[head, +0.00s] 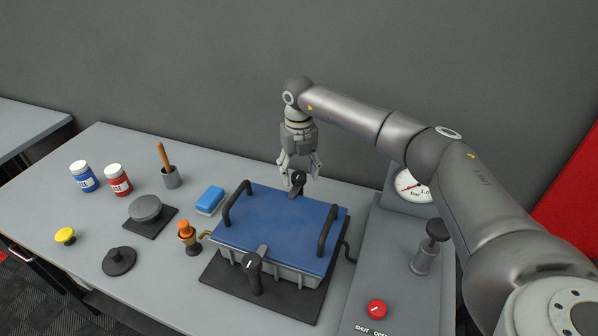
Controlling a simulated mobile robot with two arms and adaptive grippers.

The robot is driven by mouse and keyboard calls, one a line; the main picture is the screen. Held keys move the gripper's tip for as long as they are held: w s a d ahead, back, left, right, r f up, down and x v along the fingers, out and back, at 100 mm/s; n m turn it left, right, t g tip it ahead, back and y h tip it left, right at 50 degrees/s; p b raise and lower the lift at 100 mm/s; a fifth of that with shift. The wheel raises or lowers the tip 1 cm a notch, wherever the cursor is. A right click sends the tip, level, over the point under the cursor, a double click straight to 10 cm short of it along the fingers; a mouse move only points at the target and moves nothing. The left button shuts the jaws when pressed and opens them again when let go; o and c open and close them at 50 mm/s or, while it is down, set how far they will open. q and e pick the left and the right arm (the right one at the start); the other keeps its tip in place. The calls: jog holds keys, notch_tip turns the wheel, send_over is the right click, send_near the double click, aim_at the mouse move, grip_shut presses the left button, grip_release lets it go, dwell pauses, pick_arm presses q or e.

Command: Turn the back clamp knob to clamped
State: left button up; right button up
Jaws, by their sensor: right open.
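The back clamp knob (298,181) is a black knob at the far edge of the blue-lidded box (266,226). My right gripper (301,170) points down over it with its fingers apart. The fingers show on either side of the knob; whether they touch it I cannot tell. A front clamp knob (253,272), black with a white mark, stands at the near side of the box. The lid lies flat, with a black handle on its left and its right side. My left gripper is not in view.
Left of the box are a blue sponge (210,199), an orange-topped piece (187,233), a grey disc (145,208) and jars (118,180).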

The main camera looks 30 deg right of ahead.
aim_at(299, 175)
notch_tip(299, 175, up, 12)
jog(key=shift+f, duration=0.25)
dwell(0.6)
